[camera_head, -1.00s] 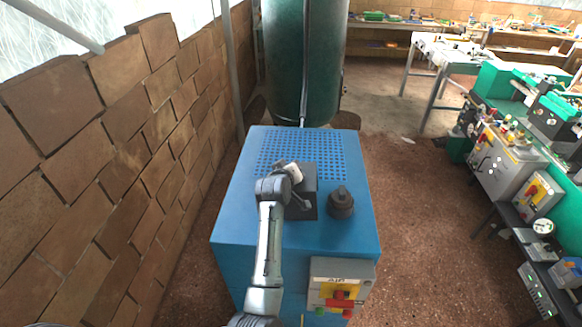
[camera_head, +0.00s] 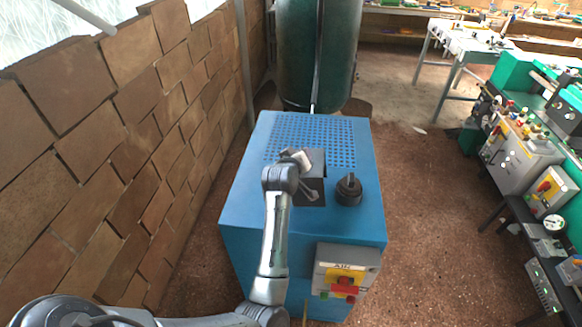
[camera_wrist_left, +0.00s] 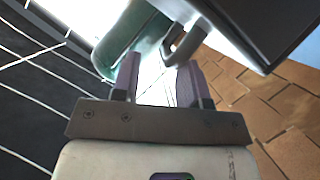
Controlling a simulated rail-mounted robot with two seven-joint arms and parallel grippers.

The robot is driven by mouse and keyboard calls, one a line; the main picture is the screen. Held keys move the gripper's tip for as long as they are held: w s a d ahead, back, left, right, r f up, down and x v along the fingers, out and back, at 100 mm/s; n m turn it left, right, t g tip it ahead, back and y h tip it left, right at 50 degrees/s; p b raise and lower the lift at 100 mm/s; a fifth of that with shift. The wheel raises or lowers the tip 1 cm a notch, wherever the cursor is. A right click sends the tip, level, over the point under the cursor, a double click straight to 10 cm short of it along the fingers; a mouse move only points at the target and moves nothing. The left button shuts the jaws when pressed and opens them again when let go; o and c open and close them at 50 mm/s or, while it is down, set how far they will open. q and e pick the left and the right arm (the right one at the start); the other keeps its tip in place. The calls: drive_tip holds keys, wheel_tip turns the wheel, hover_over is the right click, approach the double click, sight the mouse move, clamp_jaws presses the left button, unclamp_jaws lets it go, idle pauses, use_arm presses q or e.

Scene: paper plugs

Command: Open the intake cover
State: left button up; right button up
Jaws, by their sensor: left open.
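A dark grey box-like cover (camera_head: 317,160) sits on top of a blue machine (camera_head: 240,225). In the left wrist view the dark cover (camera_wrist_left: 262,25) fills the upper right, with a small curved handle (camera_wrist_left: 187,45) at its lower left edge. My left gripper (camera_wrist_left: 159,65) is open, its two purple-grey fingers apart with nothing visibly held between them. The handle is just beyond the fingertips, nearer the right finger; whether they touch I cannot tell. In the head view my left wrist is at the cover's left side and hides part of it. My right gripper is in neither view.
A black knob (camera_head: 348,188) stands right of the cover. A control panel (camera_head: 345,272) with red and yellow switches is on the machine's front. A green tank (camera_head: 318,55) stands behind.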

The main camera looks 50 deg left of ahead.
use_arm(q)
drive_tip(key=v, duration=1.1)
drive_tip(key=shift+s+d, duration=0.2)
